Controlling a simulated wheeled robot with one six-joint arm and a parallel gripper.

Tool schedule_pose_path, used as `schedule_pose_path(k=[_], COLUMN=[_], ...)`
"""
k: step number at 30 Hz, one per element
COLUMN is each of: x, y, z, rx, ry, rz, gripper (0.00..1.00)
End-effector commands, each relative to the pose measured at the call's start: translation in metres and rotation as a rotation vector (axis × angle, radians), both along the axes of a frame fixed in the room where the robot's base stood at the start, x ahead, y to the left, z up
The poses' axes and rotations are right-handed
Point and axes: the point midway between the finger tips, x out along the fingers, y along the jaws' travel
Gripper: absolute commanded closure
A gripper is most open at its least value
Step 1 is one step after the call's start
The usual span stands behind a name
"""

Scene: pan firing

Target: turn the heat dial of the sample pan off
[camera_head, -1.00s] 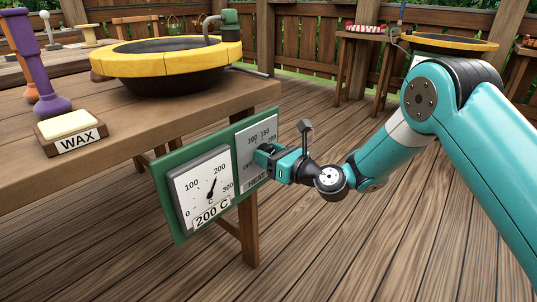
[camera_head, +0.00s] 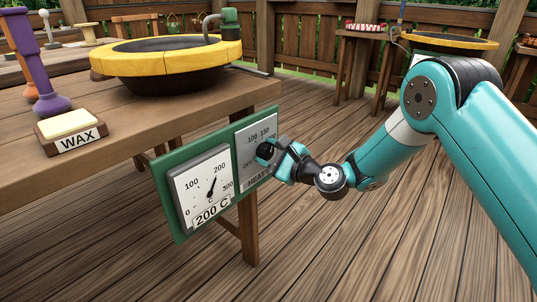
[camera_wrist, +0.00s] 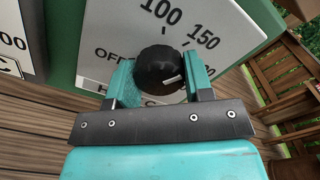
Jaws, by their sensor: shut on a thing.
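The black heat dial (camera_wrist: 158,68) sits on a white plate (camera_wrist: 215,22) marked OFF, 100 and 150. The dial's white mark points to the right in the wrist view, away from OFF at the left; the number there is hidden. My gripper (camera_wrist: 160,75) is shut on the dial, with one teal finger on each side. In the head view my gripper (camera_head: 266,151) covers part of the plate. The thermometer (camera_head: 205,187) beside it reads 200 C, its needle near 200. A yellow-rimmed pan (camera_head: 165,62) stands on the table above.
Both plates are on a green panel (camera_head: 163,200) at the wooden table's (camera_head: 60,180) edge. A wax block (camera_head: 70,128) and a purple tool (camera_head: 38,55) are on the table. Another yellow-rimmed pan (camera_head: 450,42) stands at the back right. The deck floor before the panel is clear.

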Motion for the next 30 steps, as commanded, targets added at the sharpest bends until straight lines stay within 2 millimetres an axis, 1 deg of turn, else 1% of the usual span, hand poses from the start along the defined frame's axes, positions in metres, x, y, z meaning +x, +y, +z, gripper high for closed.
schedule_pose_path(k=[30], x=[0.0002], y=[-0.0004], z=[-0.0028], rx=[-0.594], ry=[-0.763], rz=[-0.001], gripper=[0.76])
